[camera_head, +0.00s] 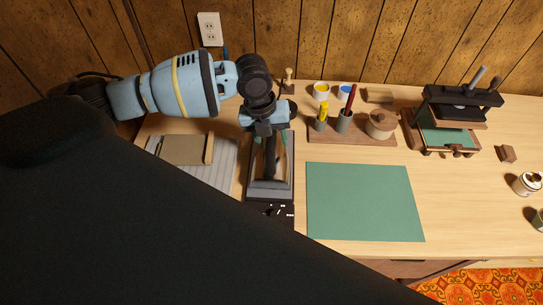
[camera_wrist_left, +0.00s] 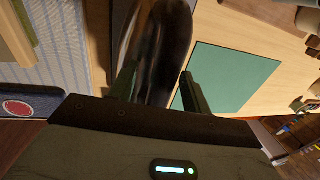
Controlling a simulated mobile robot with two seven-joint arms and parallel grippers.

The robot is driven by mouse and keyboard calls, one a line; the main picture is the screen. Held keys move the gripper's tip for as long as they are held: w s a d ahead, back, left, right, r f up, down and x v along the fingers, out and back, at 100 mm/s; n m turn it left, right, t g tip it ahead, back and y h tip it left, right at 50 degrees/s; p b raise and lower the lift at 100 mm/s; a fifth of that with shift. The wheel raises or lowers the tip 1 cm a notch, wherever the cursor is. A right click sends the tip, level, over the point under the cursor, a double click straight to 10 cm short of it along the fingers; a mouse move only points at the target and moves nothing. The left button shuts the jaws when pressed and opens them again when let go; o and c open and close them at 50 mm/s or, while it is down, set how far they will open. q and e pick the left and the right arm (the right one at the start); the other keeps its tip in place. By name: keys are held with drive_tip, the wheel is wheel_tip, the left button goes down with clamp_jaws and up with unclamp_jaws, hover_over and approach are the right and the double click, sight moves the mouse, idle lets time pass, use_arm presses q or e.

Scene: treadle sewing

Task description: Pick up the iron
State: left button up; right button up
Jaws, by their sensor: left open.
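The iron (camera_head: 270,160) appears as a dark, long shape on a grey rest (camera_head: 270,192) left of the green mat. My left gripper (camera_head: 270,133) is above it, pointing down, and partly covers it. In the left wrist view a dark, glossy part of the iron (camera_wrist_left: 163,50) lies between the two open fingers of my left gripper (camera_wrist_left: 157,88). Whether either finger touches it I cannot tell. My right gripper is not in view.
The green mat (camera_head: 365,202) is bare. Behind it a wooden tray (camera_head: 370,137) holds pens and a lidded pot. A small press (camera_head: 455,120) stands at the right. A folder (camera_head: 182,150) lies on striped cloth (camera_head: 222,165) at the left. A large black shape hides the lower left.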

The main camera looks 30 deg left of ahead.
use_arm(q)
drive_tip(key=shift+c, duration=0.5)
drive_tip(key=c, duration=0.9)
drive_tip(key=shift+r, duration=0.15)
clamp_jaws()
drive_tip(key=shift+w, duration=0.1)
drive_tip(key=shift+r, duration=0.15)
wheel_tip(320, 180, up, 9)
drive_tip(key=shift+f, duration=0.1)
drive_tip(key=shift+r, duration=0.7)
